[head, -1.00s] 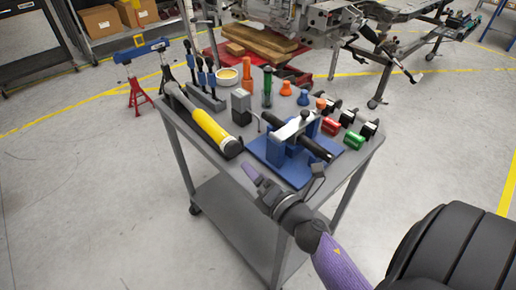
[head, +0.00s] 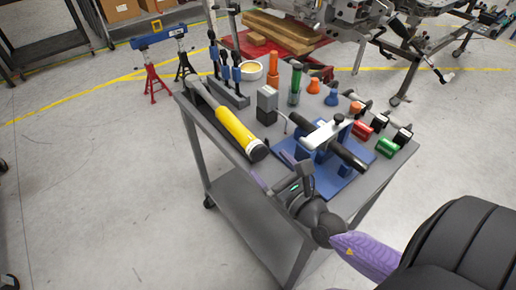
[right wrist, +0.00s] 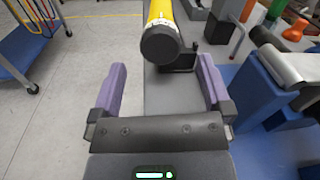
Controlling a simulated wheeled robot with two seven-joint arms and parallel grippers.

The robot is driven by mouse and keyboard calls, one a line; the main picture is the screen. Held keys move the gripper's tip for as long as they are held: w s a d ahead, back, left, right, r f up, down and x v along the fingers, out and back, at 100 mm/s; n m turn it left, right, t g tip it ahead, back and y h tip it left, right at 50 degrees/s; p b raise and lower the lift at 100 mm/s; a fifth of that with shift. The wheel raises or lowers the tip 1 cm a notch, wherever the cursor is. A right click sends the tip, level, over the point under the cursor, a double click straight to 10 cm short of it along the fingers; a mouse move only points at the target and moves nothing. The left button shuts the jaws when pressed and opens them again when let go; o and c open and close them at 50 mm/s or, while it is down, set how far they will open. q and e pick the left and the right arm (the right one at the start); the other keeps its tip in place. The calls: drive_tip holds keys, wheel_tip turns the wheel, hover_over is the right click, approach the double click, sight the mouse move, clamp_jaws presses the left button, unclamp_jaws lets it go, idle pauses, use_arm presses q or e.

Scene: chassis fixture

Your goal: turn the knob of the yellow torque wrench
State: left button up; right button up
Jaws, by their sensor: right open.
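The yellow torque wrench (head: 236,130) lies along the left side of the grey cart top. Its black round knob end (head: 258,152) faces the cart's near edge. My right gripper (head: 277,176) is by that near edge, just short of the knob. In the right wrist view the open purple fingers (right wrist: 161,72) stand wide apart. The knob (right wrist: 160,42) shows ahead between them, with the yellow handle (right wrist: 160,10) behind it. Nothing is held, and no contact with the knob shows. My left gripper is not in view.
A blue fixture (head: 315,165) with a black bar stands right of the wrench, close to the right finger. A grey-black block (head: 267,104), blue-handled tools (head: 225,75) and red and green parts crowd the cart top. Open floor lies left of the cart.

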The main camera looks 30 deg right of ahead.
sight(261, 155)
drive_tip(key=w, duration=0.4)
drive_tip(key=shift+w, duration=0.5)
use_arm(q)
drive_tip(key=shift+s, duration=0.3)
use_arm(e)
drive_tip(key=c, duration=1.2)
drive_tip(key=shift+m+b, duration=0.35)
drive_tip(key=shift+m, duration=0.55)
drive_tip(key=shift+c, duration=0.4)
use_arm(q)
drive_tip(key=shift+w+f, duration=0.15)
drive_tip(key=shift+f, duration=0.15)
use_arm(e)
drive_tip(key=o, duration=1.3)
